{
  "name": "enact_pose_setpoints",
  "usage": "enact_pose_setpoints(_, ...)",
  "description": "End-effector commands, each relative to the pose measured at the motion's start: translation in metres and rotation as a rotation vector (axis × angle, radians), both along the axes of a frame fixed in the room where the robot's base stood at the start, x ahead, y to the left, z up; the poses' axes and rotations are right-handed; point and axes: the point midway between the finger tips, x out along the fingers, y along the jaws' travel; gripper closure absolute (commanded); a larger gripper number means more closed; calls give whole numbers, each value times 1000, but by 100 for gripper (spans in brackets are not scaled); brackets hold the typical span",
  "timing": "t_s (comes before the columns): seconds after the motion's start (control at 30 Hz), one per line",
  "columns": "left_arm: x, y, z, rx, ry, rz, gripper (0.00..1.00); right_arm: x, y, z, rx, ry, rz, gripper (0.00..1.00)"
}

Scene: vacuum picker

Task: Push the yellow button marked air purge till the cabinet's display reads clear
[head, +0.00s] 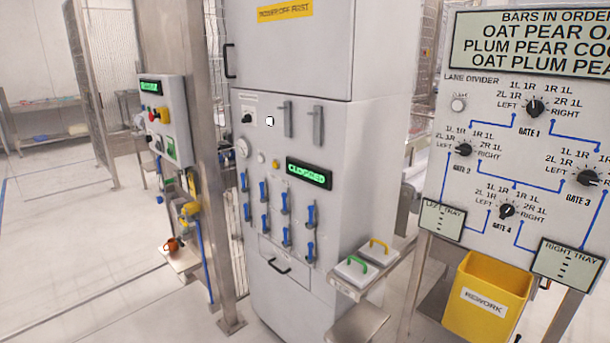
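The grey cabinet (300,75) stands in the middle. Its display (309,173) shows green text on black, which seems to read CLOGGED. A small yellow button (261,157) sits left of the display, above the blue-handled valves; any label beside it is too small to read. Neither of my grippers is in view.
Blue valve handles (264,190) and a drawer handle (279,266) stick out of the cabinet front. A control box (164,118) on a post stands left. A side shelf (347,281), a yellow REWORK bin (487,298) and a dial panel (530,150) stand right. Floor at left is clear.

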Motion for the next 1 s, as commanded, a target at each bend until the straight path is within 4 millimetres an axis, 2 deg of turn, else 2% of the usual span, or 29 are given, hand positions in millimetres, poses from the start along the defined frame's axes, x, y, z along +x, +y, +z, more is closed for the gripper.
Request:
enact_pose_setpoints(0.13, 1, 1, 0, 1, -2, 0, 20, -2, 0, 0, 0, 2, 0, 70)
enact_pose_setpoints(0.73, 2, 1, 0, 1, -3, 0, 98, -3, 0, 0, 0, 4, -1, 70)
enact_pose_setpoints(1.0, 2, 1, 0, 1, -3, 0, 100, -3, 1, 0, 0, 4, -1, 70)
